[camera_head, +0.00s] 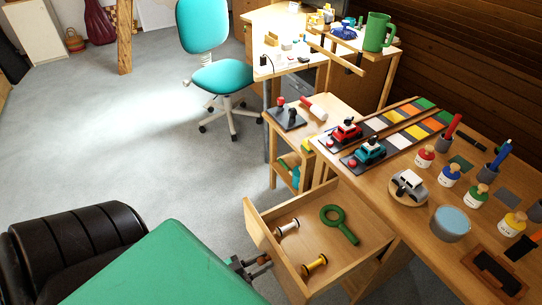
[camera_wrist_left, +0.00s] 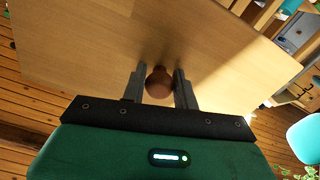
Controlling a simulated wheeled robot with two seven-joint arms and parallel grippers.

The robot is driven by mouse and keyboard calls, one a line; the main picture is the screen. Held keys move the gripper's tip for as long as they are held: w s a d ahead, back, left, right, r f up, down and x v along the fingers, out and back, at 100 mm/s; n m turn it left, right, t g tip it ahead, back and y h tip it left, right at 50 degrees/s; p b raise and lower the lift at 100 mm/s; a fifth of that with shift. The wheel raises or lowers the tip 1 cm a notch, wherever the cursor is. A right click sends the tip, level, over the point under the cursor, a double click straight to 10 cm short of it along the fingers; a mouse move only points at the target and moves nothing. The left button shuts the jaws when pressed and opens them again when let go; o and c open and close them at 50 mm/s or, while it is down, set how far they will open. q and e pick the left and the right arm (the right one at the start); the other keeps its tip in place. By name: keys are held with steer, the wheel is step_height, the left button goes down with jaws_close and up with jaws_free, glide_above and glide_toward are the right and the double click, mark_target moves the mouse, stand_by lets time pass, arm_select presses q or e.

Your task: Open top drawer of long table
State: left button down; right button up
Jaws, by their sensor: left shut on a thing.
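The long table (camera_head: 425,222) runs along the right in the head view. Its wooden top drawer (camera_head: 318,211) stands pulled out, with a green magnifier-shaped thing (camera_head: 338,222) and two spools (camera_head: 287,227) inside. My left gripper (camera_head: 262,263) is at the drawer's front. In the left wrist view, its fingers stand either side of a round brown knob (camera_wrist_left: 159,83) on the drawer front (camera_wrist_left: 120,45), and it is shut on this knob. My right gripper is not in view.
Toy cars (camera_head: 363,153), paint jars (camera_head: 449,176), a blue bowl (camera_head: 450,223) and a dark tray (camera_head: 494,274) stand on the tabletop. A small side table (camera_head: 324,98) adjoins its far end. A teal chair (camera_head: 222,77) stands farther back. Open grey floor (camera_head: 130,150) lies left of the drawer.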

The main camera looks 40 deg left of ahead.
arm_select(q)
steer(key=shift+s+a, duration=0.1)
steer(key=shift+s, duration=0.2)
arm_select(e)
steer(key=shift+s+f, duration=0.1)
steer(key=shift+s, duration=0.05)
arm_select(q)
steer(key=c, duration=1.1)
jaws_free()
steer(key=b+v, duration=0.1)
steer(key=v, duration=1.2)
steer(key=shift+s, duration=0.35)
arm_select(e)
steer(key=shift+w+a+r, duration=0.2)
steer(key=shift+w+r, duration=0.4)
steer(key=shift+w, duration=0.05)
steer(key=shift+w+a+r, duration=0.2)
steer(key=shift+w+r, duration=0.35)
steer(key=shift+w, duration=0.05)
arm_select(q)
steer(key=shift+a, duration=0.1)
